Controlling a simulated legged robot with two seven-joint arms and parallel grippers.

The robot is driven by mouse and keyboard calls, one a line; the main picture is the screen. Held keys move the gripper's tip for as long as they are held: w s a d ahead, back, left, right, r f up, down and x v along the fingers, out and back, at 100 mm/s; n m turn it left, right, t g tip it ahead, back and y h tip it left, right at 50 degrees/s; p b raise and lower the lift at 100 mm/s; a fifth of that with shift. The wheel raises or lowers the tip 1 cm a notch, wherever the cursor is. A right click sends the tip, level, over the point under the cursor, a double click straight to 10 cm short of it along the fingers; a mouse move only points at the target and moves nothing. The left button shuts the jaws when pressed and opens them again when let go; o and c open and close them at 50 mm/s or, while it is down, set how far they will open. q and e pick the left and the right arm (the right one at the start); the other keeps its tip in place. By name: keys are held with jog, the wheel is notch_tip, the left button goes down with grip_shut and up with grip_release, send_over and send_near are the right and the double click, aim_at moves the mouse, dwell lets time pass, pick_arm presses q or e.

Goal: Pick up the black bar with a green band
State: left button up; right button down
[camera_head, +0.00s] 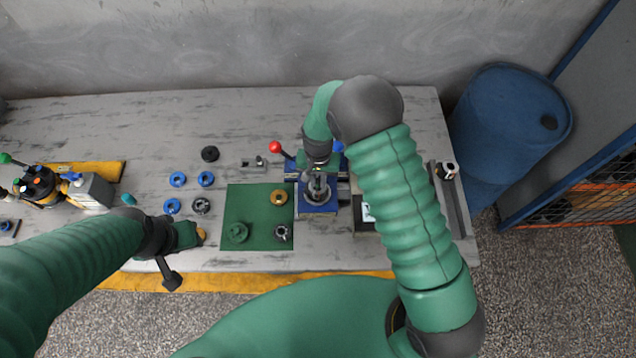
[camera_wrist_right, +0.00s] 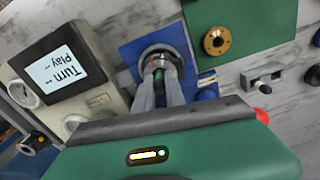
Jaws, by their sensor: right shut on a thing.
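My right gripper (camera_head: 317,184) points down over a blue fixture (camera_head: 318,208) right of the green mat. In the right wrist view its two fingers (camera_wrist_right: 160,88) are closed around a slim dark piece with a green part, seemingly the black bar with a green band (camera_wrist_right: 159,72). The bar stands at the round metal ring (camera_wrist_right: 160,58) of the blue fixture; I cannot tell whether it is seated or lifted. The fingers hide most of it. My left gripper (camera_head: 190,236) is low over the table left of the mat; its jaws are too small to read.
The green mat (camera_head: 240,200) holds a brass ring (camera_head: 278,197), a green part (camera_head: 238,233) and a metal part (camera_head: 281,233). Blue rings (camera_head: 178,179) lie to its left. A red-knobbed lever (camera_head: 275,147) stands behind the fixture. A box with a screen (camera_wrist_right: 55,75) is beside it.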

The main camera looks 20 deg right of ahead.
aim_at(318, 179)
jog(key=shift+w+r+b, duration=0.1)
jog(key=shift+r+b, duration=0.2)
jog(key=shift+r, duration=0.3)
notch_tip(318, 179, up, 2)
jog(key=shift+r+b, duration=0.2)
jog(key=shift+b, duration=0.25)
jog(key=s+a+b, duration=0.1)
jog(key=s+a, duration=0.1)
jog(key=s, duration=0.5)
jog(key=s+a+r+b, duration=0.1)
jog(key=s+a, duration=0.1)
jog(key=s, duration=0.6)
jog(key=shift+s+a+r+b, duration=0.25)
jog(key=shift+s+b, duration=0.05)
jog(key=shift+b, duration=0.05)
notch_tip(318, 179, up, 3)
jog(key=p, duration=0.3)
jog(key=shift+r+p, duration=0.2)
jog(key=shift+p, duration=0.2)
jog(key=shift+w, duration=0.15)
